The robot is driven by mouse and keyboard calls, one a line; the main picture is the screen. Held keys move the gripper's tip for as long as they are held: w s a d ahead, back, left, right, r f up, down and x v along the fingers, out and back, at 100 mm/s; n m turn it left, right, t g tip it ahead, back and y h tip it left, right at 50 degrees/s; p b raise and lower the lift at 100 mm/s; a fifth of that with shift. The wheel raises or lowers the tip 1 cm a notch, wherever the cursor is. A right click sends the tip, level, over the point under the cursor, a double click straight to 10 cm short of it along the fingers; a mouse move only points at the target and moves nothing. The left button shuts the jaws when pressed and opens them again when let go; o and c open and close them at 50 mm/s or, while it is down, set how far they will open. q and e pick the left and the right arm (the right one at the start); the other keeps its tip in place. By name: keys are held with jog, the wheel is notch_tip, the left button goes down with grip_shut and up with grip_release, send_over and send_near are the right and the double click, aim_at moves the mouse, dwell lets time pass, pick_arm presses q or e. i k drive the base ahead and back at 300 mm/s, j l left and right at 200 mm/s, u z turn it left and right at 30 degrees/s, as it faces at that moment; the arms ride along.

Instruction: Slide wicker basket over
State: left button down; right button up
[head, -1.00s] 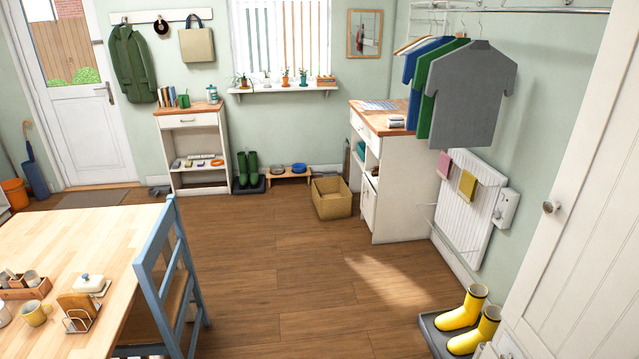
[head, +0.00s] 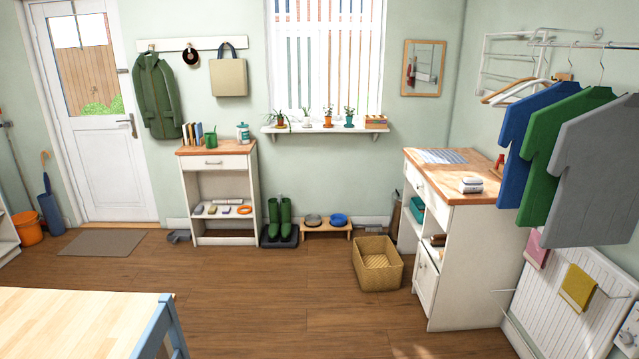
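The wicker basket (head: 378,264) is a tan, open-topped square basket on the wooden floor, right of centre in the head view. Its inside looks empty. It stands just left of the white cabinet with the wooden top (head: 455,250), in front of the low pet-bowl stand. Neither of my grippers shows in the head view.
A wooden table (head: 80,325) and a blue chair (head: 170,330) fill the lower left. Green boots (head: 280,222) and a bowl stand (head: 327,228) line the back wall. Shirts (head: 560,150) hang at right. The floor before the basket is clear.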

aim_at(378, 266)
jog(key=i, duration=2.25)
